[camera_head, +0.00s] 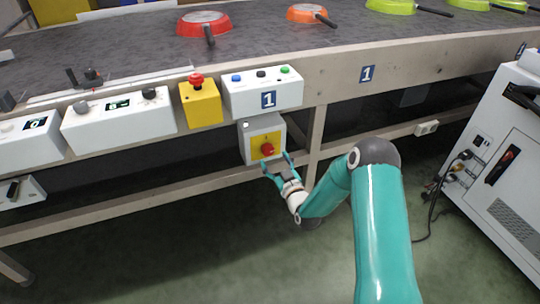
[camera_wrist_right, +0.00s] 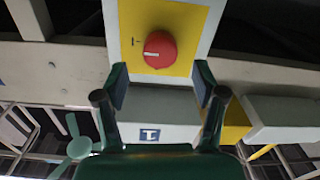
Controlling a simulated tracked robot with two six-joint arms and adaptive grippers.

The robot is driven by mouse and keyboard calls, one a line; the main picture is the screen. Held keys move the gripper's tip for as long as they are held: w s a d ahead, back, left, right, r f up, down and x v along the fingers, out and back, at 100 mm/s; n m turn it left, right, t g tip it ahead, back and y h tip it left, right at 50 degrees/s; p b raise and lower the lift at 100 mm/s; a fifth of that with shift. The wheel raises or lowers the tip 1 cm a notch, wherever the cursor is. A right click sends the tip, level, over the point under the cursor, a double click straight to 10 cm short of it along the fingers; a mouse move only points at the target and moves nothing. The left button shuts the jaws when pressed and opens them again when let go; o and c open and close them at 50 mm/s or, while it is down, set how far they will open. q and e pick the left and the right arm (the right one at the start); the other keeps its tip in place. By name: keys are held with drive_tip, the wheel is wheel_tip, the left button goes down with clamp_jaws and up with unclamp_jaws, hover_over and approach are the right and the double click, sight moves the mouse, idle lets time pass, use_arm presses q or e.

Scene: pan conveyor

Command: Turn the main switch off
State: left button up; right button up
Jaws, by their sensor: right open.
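The main switch is a red rotary knob (camera_head: 267,149) on a yellow plate (camera_head: 258,143), on the front of a light grey box (camera_head: 246,129) under the conveyor edge. The knob also shows in the right wrist view (camera_wrist_right: 160,49), with a white mark lying nearly level on it. My right gripper (camera_head: 276,162) is open and empty, just in front of the switch. In the right wrist view its two fingers (camera_wrist_right: 160,76) stand apart, pointing at the plate, with the knob beyond their tips; I see no contact. My left gripper is not in view.
Above the switch are a white button box (camera_head: 262,92) and a yellow emergency-stop box (camera_head: 201,103). White control boxes (camera_head: 118,122) line the left. Pans, such as a red one (camera_head: 204,22), lie on the conveyor belt (camera_head: 130,50). A white cabinet (camera_head: 495,165) stands at right.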

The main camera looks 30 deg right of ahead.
sight(269, 152)
drive_tip(key=shift+x, duration=2.3)
